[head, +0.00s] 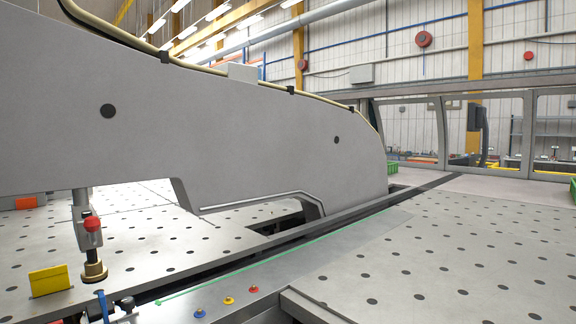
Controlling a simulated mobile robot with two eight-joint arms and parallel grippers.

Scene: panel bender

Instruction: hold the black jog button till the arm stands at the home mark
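The large grey arm (250,130) of the panel bender reaches from the left edge across the perforated table. Its right end (365,170) stands near the dark slot in the table. A thin green line (290,246) with a dot at its near end runs along the table strip; I cannot tell if it is the home mark. A small black-topped part (127,303) shows at the lower left edge; I cannot tell if it is the black jog button. Neither of my grippers can be made out.
Blue (199,312), yellow (228,300) and red (253,289) buttons sit on the front strip. A red-topped post (92,225) and a yellow plate (49,280) stand at the left. The perforated table (450,250) is clear at the right. Framed clear panels (500,125) stand behind.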

